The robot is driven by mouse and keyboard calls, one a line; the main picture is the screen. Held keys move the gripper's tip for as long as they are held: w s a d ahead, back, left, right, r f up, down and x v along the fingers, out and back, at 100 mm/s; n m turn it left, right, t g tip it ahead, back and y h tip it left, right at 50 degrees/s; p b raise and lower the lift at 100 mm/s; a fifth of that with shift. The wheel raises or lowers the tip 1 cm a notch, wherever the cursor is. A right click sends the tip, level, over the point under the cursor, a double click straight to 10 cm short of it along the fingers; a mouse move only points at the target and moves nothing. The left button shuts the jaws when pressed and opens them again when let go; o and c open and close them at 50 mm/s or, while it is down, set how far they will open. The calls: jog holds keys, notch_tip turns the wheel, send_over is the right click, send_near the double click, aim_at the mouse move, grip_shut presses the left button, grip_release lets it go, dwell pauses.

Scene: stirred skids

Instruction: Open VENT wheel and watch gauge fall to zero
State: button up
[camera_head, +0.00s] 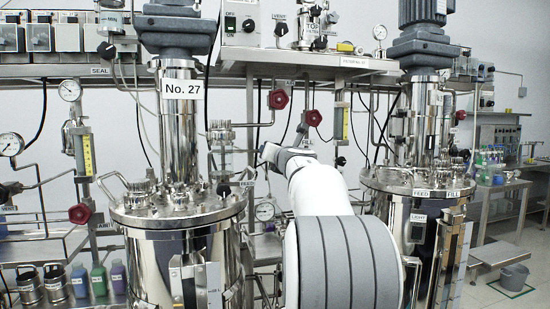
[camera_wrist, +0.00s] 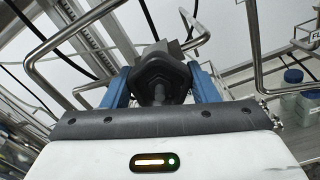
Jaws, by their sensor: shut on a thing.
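In the wrist view, my gripper (camera_wrist: 160,88) is shut on a dark lobed wheel (camera_wrist: 161,68), which sits between the two blue fingers with its stem toward me. No label on this wheel is readable. In the head view, my white arm hides the gripper and the held wheel. A VENT label (camera_head: 280,17) is on the upper shelf, with a black knob (camera_head: 281,29) below it. Another VENT label (camera_head: 9,209) is at the far left. Round gauges are at the upper left (camera_head: 70,90), left edge (camera_head: 11,144) and behind my arm (camera_head: 265,211); their readings are too small to tell.
A steel vessel marked No. 27 (camera_head: 182,232) stands left of my arm, and another vessel (camera_head: 413,190) stands right. Red handwheels (camera_head: 278,99) (camera_head: 313,118) hang behind. Bent steel pipes (camera_wrist: 62,45) pass close to the gripper. Open floor is at the far right.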

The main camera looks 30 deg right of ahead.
jog(key=shift+f+n, duration=0.1)
jog(key=shift+n, duration=0.6)
jog(key=o, duration=1)
jog(key=shift+c, duration=0.2)
jog(key=b+v, duration=0.1)
jog(key=v, duration=0.7)
jog(key=shift+b, duration=0.3)
jog(key=shift+w, duration=0.1)
